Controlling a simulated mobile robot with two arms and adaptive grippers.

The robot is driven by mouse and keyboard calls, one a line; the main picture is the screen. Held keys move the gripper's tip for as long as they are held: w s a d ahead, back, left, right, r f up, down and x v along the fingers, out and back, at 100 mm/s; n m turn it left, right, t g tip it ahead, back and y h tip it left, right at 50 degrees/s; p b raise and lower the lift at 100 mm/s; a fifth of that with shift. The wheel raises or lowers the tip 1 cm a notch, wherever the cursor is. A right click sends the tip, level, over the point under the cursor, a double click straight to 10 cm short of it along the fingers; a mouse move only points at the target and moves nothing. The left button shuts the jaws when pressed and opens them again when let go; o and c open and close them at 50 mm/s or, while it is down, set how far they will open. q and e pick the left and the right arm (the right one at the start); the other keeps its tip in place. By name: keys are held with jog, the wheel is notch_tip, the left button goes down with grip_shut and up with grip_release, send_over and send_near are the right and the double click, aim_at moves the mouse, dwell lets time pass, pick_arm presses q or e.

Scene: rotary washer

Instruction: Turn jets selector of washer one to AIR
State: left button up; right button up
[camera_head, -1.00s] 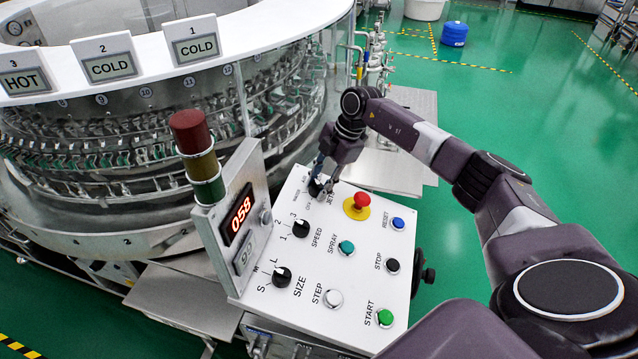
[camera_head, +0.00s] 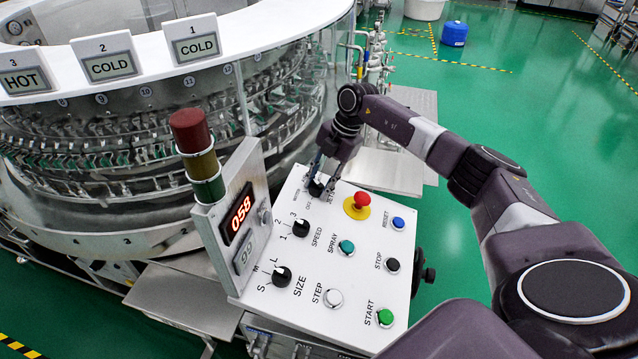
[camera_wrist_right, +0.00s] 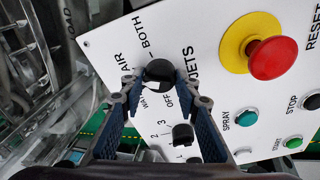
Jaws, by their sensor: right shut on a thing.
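The black jets selector (camera_wrist_right: 159,73) sits on the white control panel (camera_wrist_right: 205,75), near the panel's far corner in the head view. Labels around it read AIR, BOTH, WATER and OFF. Which one its pointer faces is unclear, as my fingers cover part of the knob and dial. My right gripper (camera_wrist_right: 160,84) is shut on the selector, with one blue-padded finger on each side. In the head view the right gripper (camera_head: 319,176) reaches down onto the panel and partly hides the selector. My left gripper is in neither view.
A red emergency button (camera_head: 362,199) stands up close beside the selector. Speed (camera_head: 300,228) and size (camera_head: 281,277) knobs and several push buttons share the panel. A signal tower (camera_head: 198,155) and the rotary washer (camera_head: 130,150) stand to the left.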

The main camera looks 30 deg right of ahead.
jog(key=o, duration=1.1)
jog(key=v, duration=1.2)
jog(key=shift+s, duration=0.1)
